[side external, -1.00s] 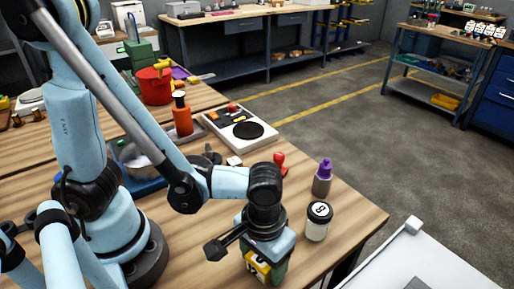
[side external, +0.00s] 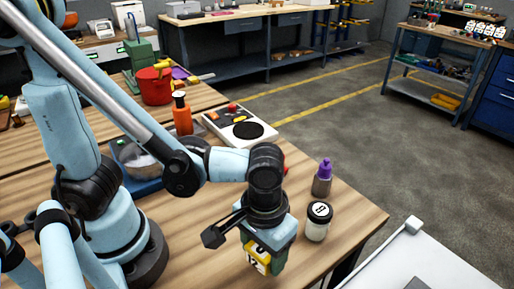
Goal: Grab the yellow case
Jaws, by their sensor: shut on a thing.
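The yellow case (side external: 256,258), with white and black markings on its face, is at the lower middle of the side external view, near the front edge of the wooden table. My gripper (side external: 268,262) points down and is shut on it. A dark green part shows right beside the yellow face; I cannot tell whether it belongs to the case or to a finger. The case appears a little above the table top. The gripper body hides the top of the case.
A white jar with a black lid (side external: 318,221) and a purple-capped bottle (side external: 322,178) stand close to the right of my gripper. A white device with a black disc (side external: 240,127), an orange bottle (side external: 182,115) and a red pot (side external: 154,85) stand farther back. Bare table lies left of my gripper.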

